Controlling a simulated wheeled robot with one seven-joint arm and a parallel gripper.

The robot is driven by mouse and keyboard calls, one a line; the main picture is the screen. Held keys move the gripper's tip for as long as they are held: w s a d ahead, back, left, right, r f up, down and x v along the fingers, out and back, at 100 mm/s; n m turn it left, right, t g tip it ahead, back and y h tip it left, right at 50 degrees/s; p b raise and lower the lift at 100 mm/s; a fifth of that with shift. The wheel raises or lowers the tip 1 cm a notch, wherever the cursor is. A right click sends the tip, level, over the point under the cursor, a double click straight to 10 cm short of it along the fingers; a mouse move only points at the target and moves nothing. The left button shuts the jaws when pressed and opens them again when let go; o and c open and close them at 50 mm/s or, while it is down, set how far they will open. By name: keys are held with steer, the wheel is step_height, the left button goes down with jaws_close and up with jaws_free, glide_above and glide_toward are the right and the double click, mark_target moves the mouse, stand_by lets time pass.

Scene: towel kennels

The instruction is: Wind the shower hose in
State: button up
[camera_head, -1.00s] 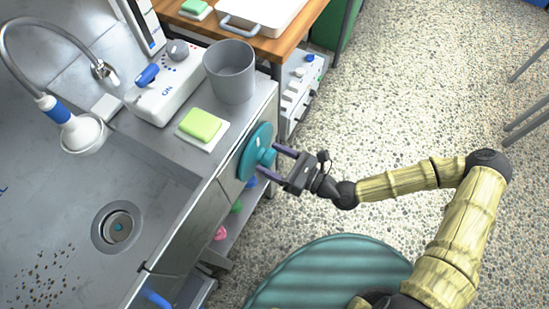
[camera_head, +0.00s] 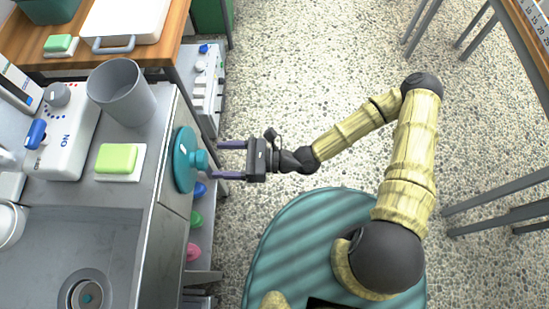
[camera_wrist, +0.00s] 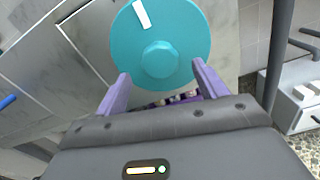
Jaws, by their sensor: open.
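A teal round wheel with a central knob (camera_head: 186,160) is mounted on the front side of the steel sink unit. It also shows in the wrist view (camera_wrist: 160,30), with a white mark near its upper rim. My gripper (camera_head: 225,160) is open and empty. Its two purple fingers point at the wheel, apart from its knob in the head view. In the wrist view the knob appears between and beyond the fingertips. The shower head (camera_head: 10,222) is only partly in view at the left edge. Most of the hose is out of view.
On the sink unit stand a grey cup (camera_head: 122,92), a green sponge on a white dish (camera_head: 117,160) and a white control box (camera_head: 62,140). The sink drain (camera_head: 88,295) is at lower left. A wooden table (camera_head: 176,22) stands behind.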

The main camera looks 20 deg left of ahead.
steer(key=b+v, duration=0.3)
steer(key=v, duration=0.9)
steer(key=shift+d, duration=0.35)
steer(key=shift+f, duration=0.1)
